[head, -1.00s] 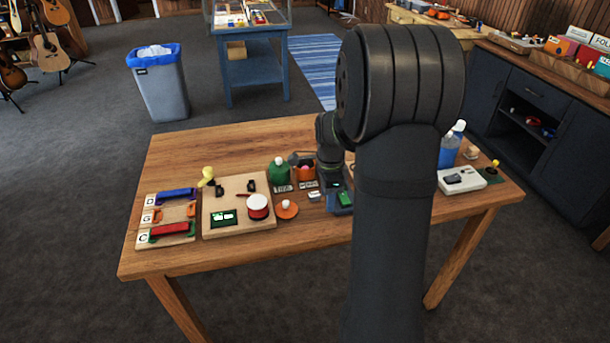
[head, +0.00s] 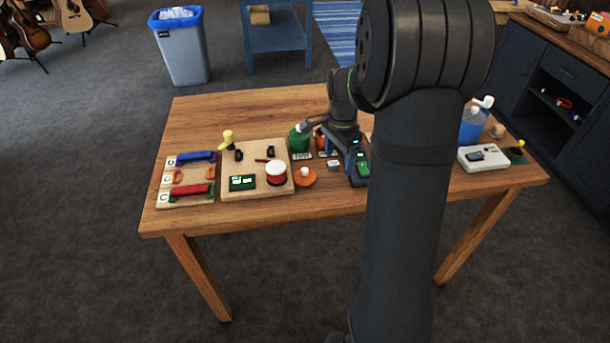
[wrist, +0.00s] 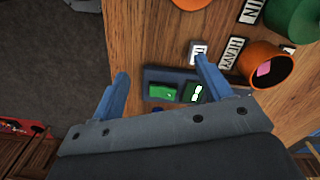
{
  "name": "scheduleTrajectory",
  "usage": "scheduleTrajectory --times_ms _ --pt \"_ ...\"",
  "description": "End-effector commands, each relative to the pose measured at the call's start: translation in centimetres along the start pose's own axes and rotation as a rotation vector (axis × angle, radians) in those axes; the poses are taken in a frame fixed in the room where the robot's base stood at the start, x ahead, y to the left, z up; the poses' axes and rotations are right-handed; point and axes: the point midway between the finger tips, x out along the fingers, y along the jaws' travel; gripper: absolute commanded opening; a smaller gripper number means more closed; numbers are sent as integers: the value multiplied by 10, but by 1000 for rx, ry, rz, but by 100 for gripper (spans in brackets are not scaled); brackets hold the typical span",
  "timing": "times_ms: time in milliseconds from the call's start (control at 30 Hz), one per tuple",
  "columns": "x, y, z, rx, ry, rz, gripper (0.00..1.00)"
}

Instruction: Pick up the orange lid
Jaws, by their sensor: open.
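The orange lid (head: 305,178) lies flat on the table with a pale round knob on top. It sits right of the red-and-white drum-shaped container. In the wrist view only an edge of the lid (wrist: 188,4) shows, cut off at the top. My gripper (wrist: 160,74) is open and empty, its two blue fingers spread above a dark tray (wrist: 155,74) with green pieces. In the head view my gripper (head: 356,160) is to the right of the lid, apart from it, and my own arm partly covers it.
A green jar (head: 299,140) stands behind the lid. A wooden board (head: 233,182) lies left of the lid. Bare table (head: 250,110) shows at the back.

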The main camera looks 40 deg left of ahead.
Motion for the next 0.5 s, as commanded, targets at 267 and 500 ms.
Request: scheduleTrajectory --times_ms 267,500 --pt "-31 -31 22 -662 7 29 71" --pt "-58 -53 43 -1233 -1 60 71"
